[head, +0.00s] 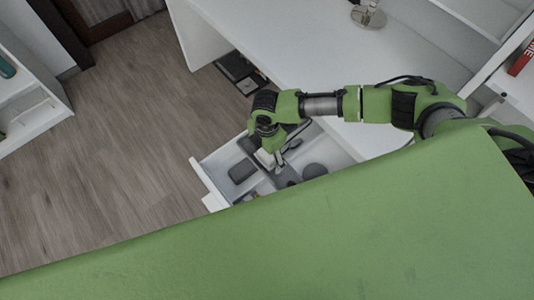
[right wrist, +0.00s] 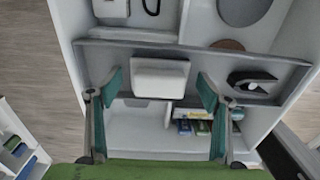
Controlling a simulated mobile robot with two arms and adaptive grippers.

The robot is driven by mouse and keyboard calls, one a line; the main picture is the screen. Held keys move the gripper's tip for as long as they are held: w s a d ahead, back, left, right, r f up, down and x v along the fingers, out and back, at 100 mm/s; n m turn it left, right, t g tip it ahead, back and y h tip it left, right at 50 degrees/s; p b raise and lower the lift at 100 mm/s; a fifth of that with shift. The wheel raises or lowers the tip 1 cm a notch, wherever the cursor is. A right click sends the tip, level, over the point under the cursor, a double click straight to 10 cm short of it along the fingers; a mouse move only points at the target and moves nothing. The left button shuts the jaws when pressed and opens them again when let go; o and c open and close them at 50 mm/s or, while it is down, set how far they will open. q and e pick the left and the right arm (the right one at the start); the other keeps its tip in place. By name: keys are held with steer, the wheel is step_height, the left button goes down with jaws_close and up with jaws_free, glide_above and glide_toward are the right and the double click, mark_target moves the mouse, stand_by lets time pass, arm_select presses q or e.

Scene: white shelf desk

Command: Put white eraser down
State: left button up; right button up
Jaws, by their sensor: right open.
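The white eraser (right wrist: 160,78) is a pale block on a narrow grey tray strip (right wrist: 110,57) of the open drawer in the right wrist view. My right gripper (right wrist: 161,92) is open. Its two green-padded fingers stand to the left and right of the eraser, with a visible gap on each side. In the head view my right gripper (head: 271,160) reaches down into the white drawer (head: 208,183); a pale patch by its fingertips appears to be the eraser (head: 263,158). I cannot tell exactly how the eraser rests. My left gripper is not in view.
A black item (right wrist: 252,80) lies right of the eraser on the same strip. A round grey thing (right wrist: 243,8) and several small coloured boxes (right wrist: 195,125) lie in other compartments. A dark grey block (head: 242,171) lies left of the gripper. The white desk (head: 300,55) stands behind.

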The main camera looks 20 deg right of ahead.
step_height(320, 180, up, 12)
stand_by(0.4)
